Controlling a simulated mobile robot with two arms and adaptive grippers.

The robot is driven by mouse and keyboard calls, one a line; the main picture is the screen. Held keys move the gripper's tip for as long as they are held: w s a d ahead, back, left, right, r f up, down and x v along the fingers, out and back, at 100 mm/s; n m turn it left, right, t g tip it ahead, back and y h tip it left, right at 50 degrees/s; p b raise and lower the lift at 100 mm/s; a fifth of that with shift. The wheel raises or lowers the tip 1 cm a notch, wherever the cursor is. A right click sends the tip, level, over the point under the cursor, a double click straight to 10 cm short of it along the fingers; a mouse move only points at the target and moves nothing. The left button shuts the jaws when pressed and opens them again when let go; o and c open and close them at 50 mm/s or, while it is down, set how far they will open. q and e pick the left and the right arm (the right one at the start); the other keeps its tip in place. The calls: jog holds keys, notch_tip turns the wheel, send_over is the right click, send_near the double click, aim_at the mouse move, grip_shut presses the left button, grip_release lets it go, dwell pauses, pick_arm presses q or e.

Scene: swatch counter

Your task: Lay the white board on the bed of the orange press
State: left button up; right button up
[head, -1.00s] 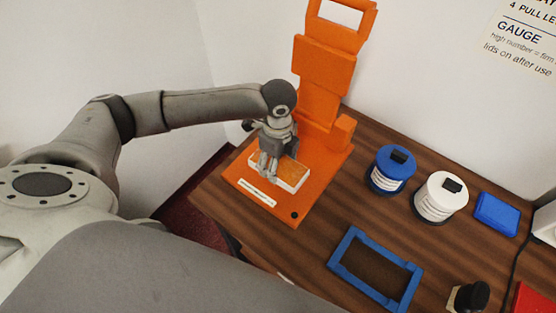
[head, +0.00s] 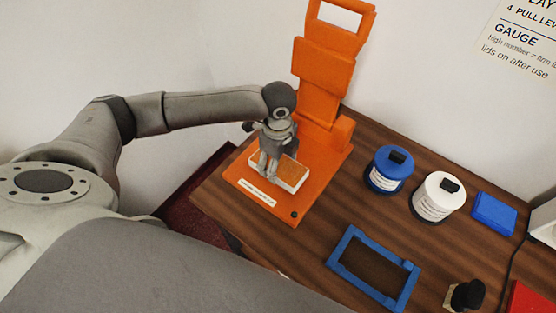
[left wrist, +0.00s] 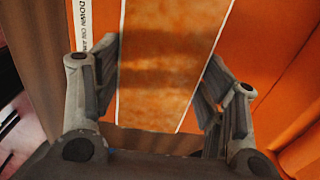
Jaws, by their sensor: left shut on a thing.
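The white board (head: 291,178) has white sides and a mottled orange-brown top. It lies flat over the bed of the orange press (head: 243,177) and seems to rest on it; any small gap is too fine to tell. My left gripper (head: 269,172) points down over the board and is shut on it. In the left wrist view its fingers (left wrist: 158,100) stand on either side of the board (left wrist: 165,60), which runs between them. The fingers hide the board's middle in the head view. My right gripper is not in view.
The press's upright orange head (head: 322,68) stands raised behind the bed. On the brown counter (head: 335,205) are a blue-lidded jar (head: 389,168), a white-lidded jar (head: 437,197), a blue block (head: 494,212), a blue frame (head: 375,268) and a black-knobbed stamp (head: 466,295).

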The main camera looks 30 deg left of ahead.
pick_arm(q)
jog(key=shift+f+p, duration=0.15)
jog(key=shift+p, duration=0.2)
jog(key=shift+f, duration=0.4)
dwell(0.8)
jog(key=o, duration=1.2)
